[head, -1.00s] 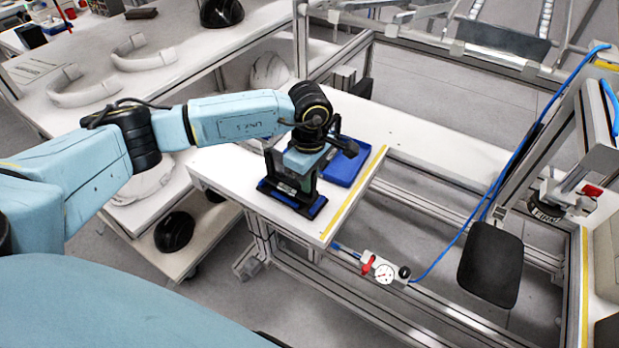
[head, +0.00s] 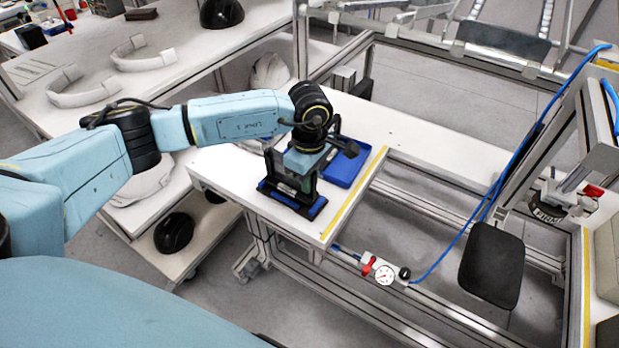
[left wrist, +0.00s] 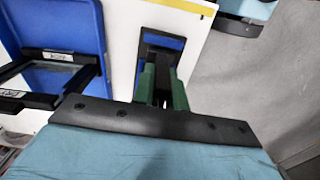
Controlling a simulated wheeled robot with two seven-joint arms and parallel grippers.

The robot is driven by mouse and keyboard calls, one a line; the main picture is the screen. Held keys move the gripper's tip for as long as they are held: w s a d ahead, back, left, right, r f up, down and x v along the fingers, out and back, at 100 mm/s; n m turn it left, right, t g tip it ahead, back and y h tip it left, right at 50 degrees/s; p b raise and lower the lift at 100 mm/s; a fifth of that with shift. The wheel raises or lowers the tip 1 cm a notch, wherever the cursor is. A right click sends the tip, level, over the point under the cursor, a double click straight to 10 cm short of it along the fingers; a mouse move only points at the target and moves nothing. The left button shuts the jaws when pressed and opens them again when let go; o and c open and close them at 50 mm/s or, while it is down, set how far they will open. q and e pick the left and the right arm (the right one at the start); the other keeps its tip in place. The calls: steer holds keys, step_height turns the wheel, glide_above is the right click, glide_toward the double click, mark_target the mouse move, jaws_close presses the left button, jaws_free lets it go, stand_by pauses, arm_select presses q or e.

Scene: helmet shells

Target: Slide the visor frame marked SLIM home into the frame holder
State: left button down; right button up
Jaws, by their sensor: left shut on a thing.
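My left gripper (head: 297,180) points down over the table's near end and is shut on a dark visor frame (head: 270,166). The frame stands upright at the blue and black frame holder (head: 320,210), its lower edge at the holder. I cannot tell how deep it sits. In the left wrist view the green fingers (left wrist: 163,78) close over the dark frame, with the blue of the holder (left wrist: 172,44) beyond. No marking on the held frame shows, so I cannot read SLIM.
A blue tray (head: 343,171) lies just behind the holder; in the left wrist view dark frames with white labels (left wrist: 56,54) lie at it. A yellow strip (head: 353,200) marks the white table's right edge. A gauge (head: 384,277) and blue hose sit below that edge.

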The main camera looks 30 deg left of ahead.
arm_select(q)
steer(key=shift+f+b, duration=1)
steer(key=shift+f, duration=0.2)
steer(key=c, duration=1.3)
jaws_free()
steer(key=shift+r, duration=0.1)
steer(key=shift+c, duration=0.2)
step_height(320, 180, up, 13)
steer(key=shift+r, duration=0.2)
